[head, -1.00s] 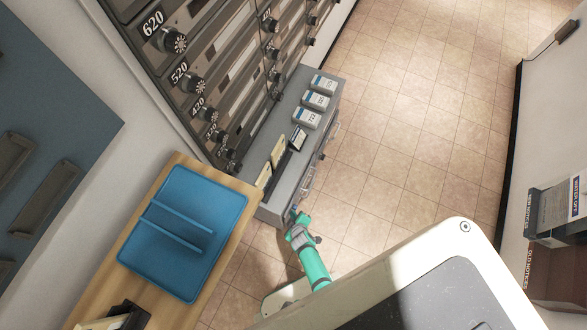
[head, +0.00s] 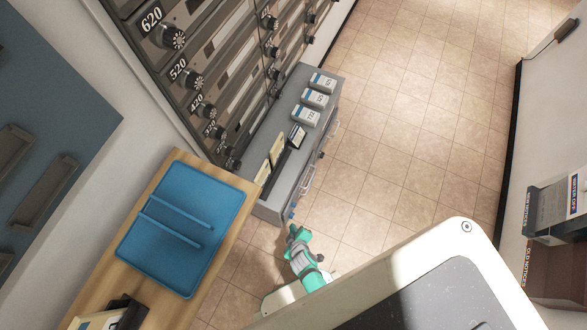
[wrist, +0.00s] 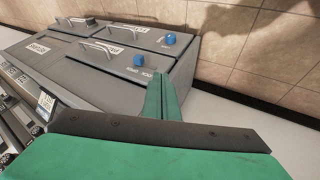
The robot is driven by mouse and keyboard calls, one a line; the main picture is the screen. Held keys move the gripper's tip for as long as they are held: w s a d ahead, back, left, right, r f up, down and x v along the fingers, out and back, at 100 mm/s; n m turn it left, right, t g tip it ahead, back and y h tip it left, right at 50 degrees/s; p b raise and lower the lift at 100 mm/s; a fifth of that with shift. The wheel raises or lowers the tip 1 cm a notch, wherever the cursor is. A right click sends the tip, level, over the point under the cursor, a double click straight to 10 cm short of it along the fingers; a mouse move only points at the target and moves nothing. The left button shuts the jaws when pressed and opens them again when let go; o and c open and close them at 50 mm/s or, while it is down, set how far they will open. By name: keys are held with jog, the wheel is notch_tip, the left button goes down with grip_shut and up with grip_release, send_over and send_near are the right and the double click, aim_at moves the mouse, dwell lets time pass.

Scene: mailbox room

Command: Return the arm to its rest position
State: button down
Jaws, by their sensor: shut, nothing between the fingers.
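My gripper (head: 292,229) is at the lower middle of the head view, at the end of my green arm. It is apart from the front end of the low grey drawer cabinet (head: 273,209). In the wrist view my gripper's green fingers (wrist: 162,97) are together with nothing between them. Beyond them in that view are the cabinet's drawer fronts (wrist: 120,48), with metal handles and blue knobs.
A wooden counter (head: 235,187) with a blue tray (head: 178,262) is at the left. Grey mailboxes (head: 225,60) line the wall. Several small boxes (head: 314,98) stand on the cabinet. The tiled floor (head: 400,130) to the right is clear. A notice rack (head: 555,210) hangs at far right.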

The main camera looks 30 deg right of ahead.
jog(key=shift+s+r, duration=0.25)
jog(key=shift+r, duration=0.1)
dwell(0.4)
jog(key=s+a+r+m+t, duration=0.2)
jog(key=a+r, duration=0.1)
jog(key=r, duration=1.2)
jog(key=s+a+r+m+t+y, duration=0.1)
jog(key=s+a+r+m+t, duration=0.1)
jog(key=r, duration=1.4)
jog(key=s+a+r+m+t, duration=0.2)
jog(key=s+a+r+t, duration=0.2)
jog(key=r, duration=1.2)
jog(key=shift+a+y, duration=0.3)
jog(key=shift+a, duration=0.45)
